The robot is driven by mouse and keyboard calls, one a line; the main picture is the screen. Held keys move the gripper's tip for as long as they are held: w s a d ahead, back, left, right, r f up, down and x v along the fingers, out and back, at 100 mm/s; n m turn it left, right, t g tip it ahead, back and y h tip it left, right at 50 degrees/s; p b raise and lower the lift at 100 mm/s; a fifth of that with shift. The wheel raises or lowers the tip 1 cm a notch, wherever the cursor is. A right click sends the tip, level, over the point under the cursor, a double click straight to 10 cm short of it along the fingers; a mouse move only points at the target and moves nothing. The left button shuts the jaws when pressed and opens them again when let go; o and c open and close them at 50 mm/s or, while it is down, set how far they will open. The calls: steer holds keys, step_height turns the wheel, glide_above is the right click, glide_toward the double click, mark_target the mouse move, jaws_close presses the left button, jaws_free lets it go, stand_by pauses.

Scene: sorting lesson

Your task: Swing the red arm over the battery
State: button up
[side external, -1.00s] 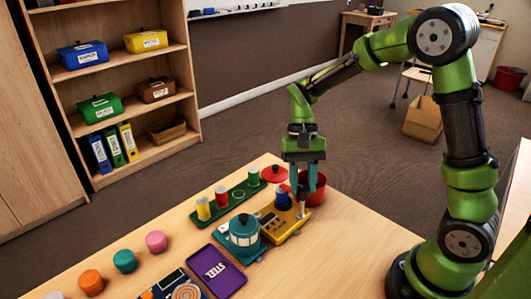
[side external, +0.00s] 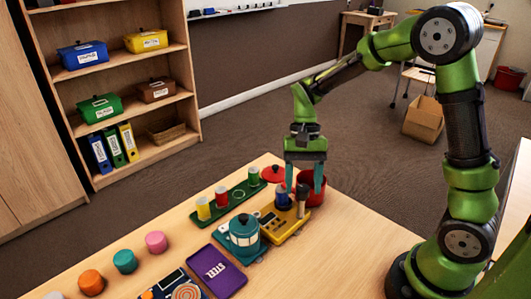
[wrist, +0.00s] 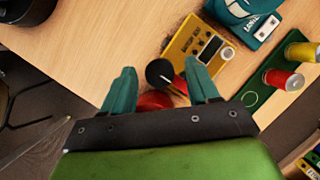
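A yellow battery tester (side external: 287,232) stands near the table's far edge; it also shows in the wrist view (wrist: 187,44), with a small display and a round light button. A blue cylinder, seemingly the battery (side external: 283,201), stands upright on it. A dark knob (side external: 302,192) rises at the tester's right end; in the wrist view it is round and black (wrist: 159,72). A bit of red, seemingly the red arm (wrist: 179,86), shows beside the knob, mostly hidden by a finger. My gripper (side external: 304,187) is open, its fingers either side of the knob without visibly gripping it.
A red bin (side external: 313,188) is just behind my gripper. A teal pot-like container (side external: 244,232) stands left of the tester. A green rack (side external: 228,207) with spools lies behind. The table's front right is clear.

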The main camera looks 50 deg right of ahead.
steer(key=v, duration=1.6)
steer(key=shift+w+r, duration=0.15)
steer(key=shift+r, duration=0.25)
steer(key=shift+d, duration=0.1)
